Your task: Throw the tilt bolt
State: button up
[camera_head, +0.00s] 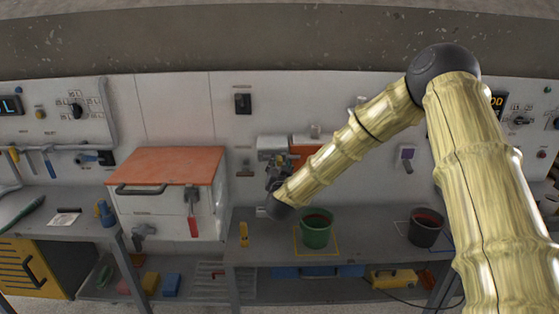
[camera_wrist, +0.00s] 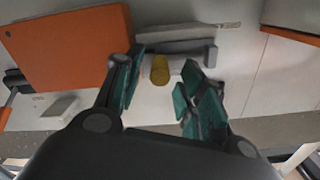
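In the wrist view a yellow knob (camera_wrist: 160,70) sits by a grey bar mechanism (camera_wrist: 185,47) on the white wall panel, beside an orange block (camera_wrist: 75,50); this looks like the tilt bolt. My gripper (camera_wrist: 163,62) is open, with its green-padded fingers to the left and right of the knob. I cannot tell whether either finger touches it. In the head view my gripper (camera_head: 275,172) is at the wall unit (camera_head: 271,144) with the orange part (camera_head: 303,150). The knob is hidden there behind my gripper and arm.
A green bucket (camera_head: 316,230) and a dark bucket (camera_head: 425,228) stand on the bench below. An orange-topped white box (camera_head: 165,205) is to the left. A yellow object (camera_head: 244,235) stands near the bench's left end. A black switch (camera_head: 243,103) is on the wall above.

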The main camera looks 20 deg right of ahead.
jog(key=shift+x, duration=1.15)
grip_shut()
